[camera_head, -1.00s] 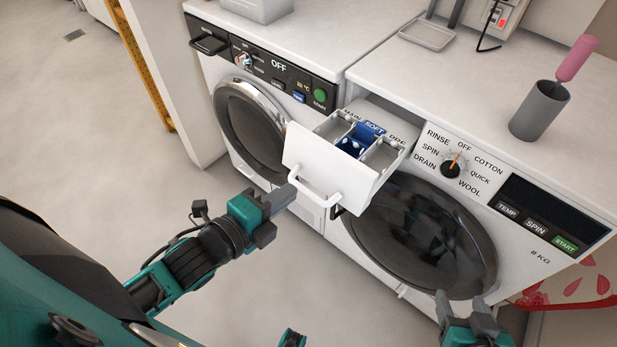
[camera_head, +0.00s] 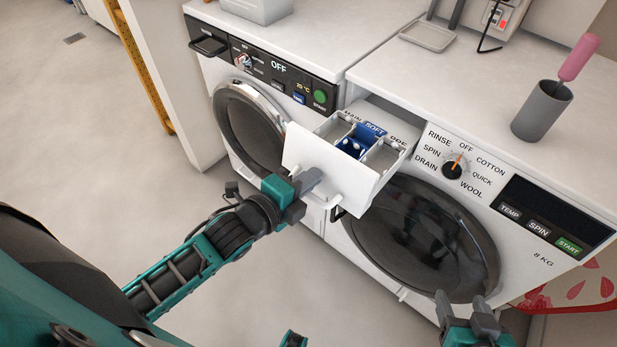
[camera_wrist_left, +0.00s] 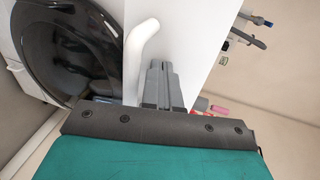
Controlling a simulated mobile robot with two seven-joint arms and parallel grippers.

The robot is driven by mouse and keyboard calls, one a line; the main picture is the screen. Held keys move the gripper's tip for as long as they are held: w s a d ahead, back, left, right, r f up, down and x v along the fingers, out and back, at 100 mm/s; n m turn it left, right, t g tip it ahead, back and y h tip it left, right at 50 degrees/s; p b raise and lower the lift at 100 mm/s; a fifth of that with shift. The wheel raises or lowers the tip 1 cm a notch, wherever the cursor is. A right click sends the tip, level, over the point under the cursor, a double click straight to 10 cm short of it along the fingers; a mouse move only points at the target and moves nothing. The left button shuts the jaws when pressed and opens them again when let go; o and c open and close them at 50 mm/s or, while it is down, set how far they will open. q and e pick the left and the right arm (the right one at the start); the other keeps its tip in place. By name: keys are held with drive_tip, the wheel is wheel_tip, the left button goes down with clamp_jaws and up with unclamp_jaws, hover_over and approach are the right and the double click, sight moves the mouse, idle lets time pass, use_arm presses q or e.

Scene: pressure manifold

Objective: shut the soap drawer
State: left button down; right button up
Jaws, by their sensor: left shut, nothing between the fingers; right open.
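The soap drawer (camera_head: 345,185) is pulled out of the right-hand machine. It is white, with compartments marked MAIN, SOFT and PRE; the SOFT one is blue. My left gripper (camera_head: 312,180) is shut and empty, its fingertips in front of the drawer's front face and overlapping the handle; I cannot tell if they touch. In the left wrist view the closed fingers (camera_wrist_left: 163,85) point at the white drawer front (camera_wrist_left: 185,40), beside the curved handle (camera_wrist_left: 141,45). My right gripper (camera_head: 466,304) is open and empty, low in front of the right machine's round door (camera_head: 425,240).
A second machine (camera_head: 245,125) stands to the left, its own drawer handle at the upper left. The right machine's top holds a grey cup (camera_head: 541,110) with a pink-handled tool and a small tray (camera_head: 427,37). The floor at left is clear.

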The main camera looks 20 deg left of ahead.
sight(358, 132)
use_arm(q)
drive_tip(key=w+d, duration=0.1)
drive_tip(key=w, duration=0.4)
drive_tip(key=w+d+b, duration=0.1)
drive_tip(key=w+d, duration=0.1)
drive_tip(key=w, duration=0.4)
drive_tip(key=w+d, duration=0.2)
drive_tip(key=w, duration=0.4)
drive_tip(key=shift+w+b, duration=0.2)
drive_tip(key=shift+b, duration=0.15)
drive_tip(key=shift+w+d, duration=0.1)
drive_tip(key=shift+w, duration=0.35)
use_arm(e)
drive_tip(key=shift+w+a+f, duration=0.2)
drive_tip(key=shift+w+a, duration=0.1)
drive_tip(key=shift+a, duration=0.2)
